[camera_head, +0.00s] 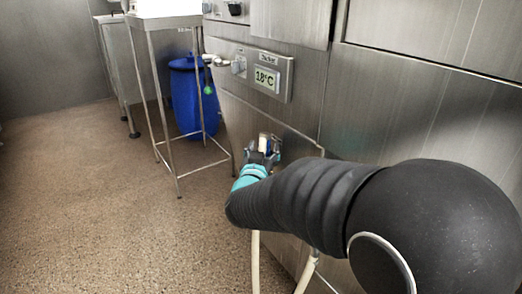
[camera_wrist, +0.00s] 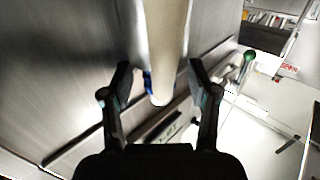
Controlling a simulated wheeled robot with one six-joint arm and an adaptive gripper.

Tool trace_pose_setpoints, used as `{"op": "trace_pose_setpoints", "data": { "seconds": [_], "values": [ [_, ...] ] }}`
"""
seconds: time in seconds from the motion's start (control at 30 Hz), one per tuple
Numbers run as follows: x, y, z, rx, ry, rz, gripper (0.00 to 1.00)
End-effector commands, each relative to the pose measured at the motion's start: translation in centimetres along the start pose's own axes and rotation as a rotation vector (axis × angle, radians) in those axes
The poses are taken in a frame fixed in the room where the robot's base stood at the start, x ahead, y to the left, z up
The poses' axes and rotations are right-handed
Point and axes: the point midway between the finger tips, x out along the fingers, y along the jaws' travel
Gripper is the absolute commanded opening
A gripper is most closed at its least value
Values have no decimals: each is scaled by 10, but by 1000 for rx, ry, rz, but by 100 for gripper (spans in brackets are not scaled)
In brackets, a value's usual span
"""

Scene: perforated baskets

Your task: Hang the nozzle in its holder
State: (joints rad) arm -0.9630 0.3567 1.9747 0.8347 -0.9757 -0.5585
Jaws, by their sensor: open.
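The nozzle shows in the wrist view as a cream tube (camera_wrist: 165,45) with a rounded end and a small blue part (camera_wrist: 148,82) on its left side. It lies between the two fingers of my gripper (camera_wrist: 158,72). The fingers stand apart, with a visible gap on each side of the tube. In the head view my gripper (camera_head: 262,150) is close to the steel cabinet front, with a cream and blue bit of the nozzle between its fingers. I cannot make out the holder clearly; my gripper and arm cover that part of the cabinet.
A cream hose (camera_head: 255,262) hangs below my arm beside the cabinet. A blue barrel (camera_head: 190,100) and a steel stand (camera_head: 158,85) are at the left. The floor (camera_head: 80,200) there is clear.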

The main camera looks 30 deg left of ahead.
Motion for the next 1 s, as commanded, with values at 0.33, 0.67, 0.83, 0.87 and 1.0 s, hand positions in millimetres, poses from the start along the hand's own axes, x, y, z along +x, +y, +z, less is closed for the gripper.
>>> {"op": "trace_pose_setpoints", "data": {
  "seconds": [0.33, 0.67, 0.83, 0.87, 1.0],
  "values": [
    [-55, -2, -1, 0, 1, -4, 60],
    [-108, -2, -2, 0, 2, -2, 60],
    [-118, -2, -1, -1, 2, -1, 60],
    [-119, -2, -2, -1, 2, -1, 60],
    [-119, -1, -2, 4, 2, 0, 60]
  ]
}}
